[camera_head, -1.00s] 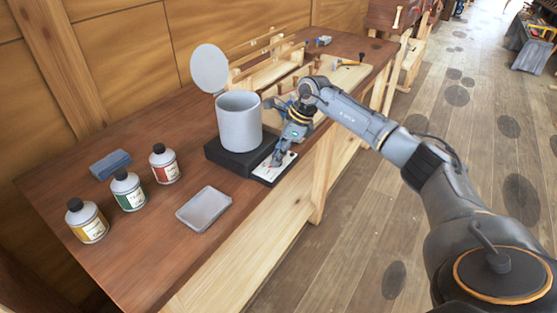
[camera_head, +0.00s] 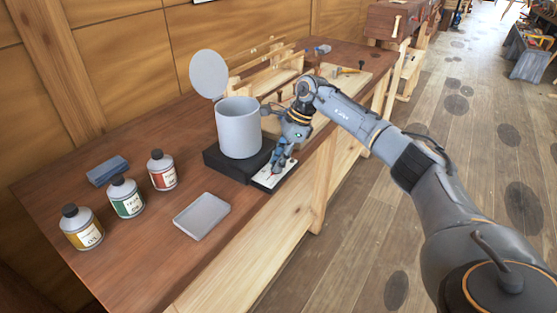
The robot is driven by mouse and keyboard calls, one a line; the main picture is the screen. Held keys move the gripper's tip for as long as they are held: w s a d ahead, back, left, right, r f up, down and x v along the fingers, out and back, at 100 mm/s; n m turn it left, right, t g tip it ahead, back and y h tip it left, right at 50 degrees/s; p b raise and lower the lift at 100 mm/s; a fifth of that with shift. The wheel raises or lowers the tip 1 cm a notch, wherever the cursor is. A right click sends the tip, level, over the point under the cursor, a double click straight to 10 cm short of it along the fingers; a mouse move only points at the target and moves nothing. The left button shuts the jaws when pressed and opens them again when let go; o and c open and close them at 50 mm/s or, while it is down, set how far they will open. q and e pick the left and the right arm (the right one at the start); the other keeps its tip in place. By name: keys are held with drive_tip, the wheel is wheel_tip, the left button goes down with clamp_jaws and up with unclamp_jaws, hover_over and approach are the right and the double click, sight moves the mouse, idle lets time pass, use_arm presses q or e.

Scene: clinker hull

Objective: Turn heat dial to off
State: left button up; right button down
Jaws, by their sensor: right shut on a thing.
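The heater has a black base (camera_head: 226,168) with a pale control panel (camera_head: 265,181) on its front right side. A grey pot (camera_head: 239,130) stands on the base, its round lid (camera_head: 208,74) raised behind it. My right gripper (camera_head: 276,168) reaches down onto the panel and is shut on the heat dial. The dial is mostly hidden by the fingers, so its setting cannot be read. My left gripper is not in view.
Bottles with yellow (camera_head: 82,228), green (camera_head: 126,198) and red (camera_head: 162,171) labels stand at the left, near a blue folded cloth (camera_head: 107,171). A shallow grey tray (camera_head: 201,215) lies in front of the heater. A wooden rack (camera_head: 265,70) and board stand behind.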

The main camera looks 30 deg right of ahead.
drive_tip(key=c, duration=1.1)
unclamp_jaws()
drive_tip(key=v, duration=1.2)
drive_tip(key=shift+d, duration=0.15)
